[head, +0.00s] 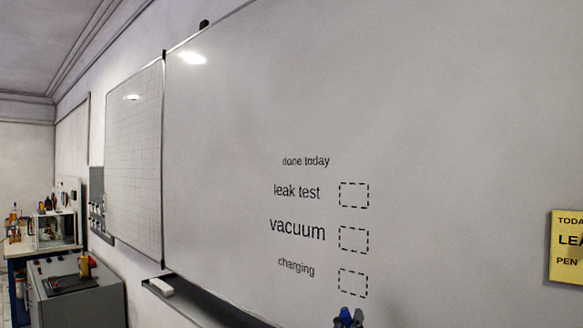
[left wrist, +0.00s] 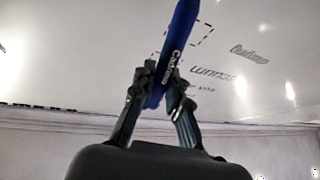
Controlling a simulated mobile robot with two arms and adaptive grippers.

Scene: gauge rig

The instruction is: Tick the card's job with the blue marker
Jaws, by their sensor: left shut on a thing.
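The whiteboard (head: 250,110) reads "done today" above "leak test", "vacuum" and "charging". Beside these are the leak test box (head: 354,195), the vacuum box (head: 353,240) and the charging box (head: 353,283), dashed and empty. A yellow card (head: 566,247) at the right edge is cut off; "TODA", "LE" with part of a letter, and "PEN" show. My left gripper (head: 348,318) shows at the bottom edge, below the charging box. In the left wrist view it (left wrist: 160,88) is shut on the blue marker (left wrist: 180,38). I cannot tell whether the marker touches the board. My right gripper is out of view.
The board's tray (head: 215,307) runs along its lower edge, with a white eraser (head: 160,287) at its left end. A gridded board (head: 135,165) adjoins on the left. A grey cabinet (head: 80,300) and a bench with equipment stand farther left.

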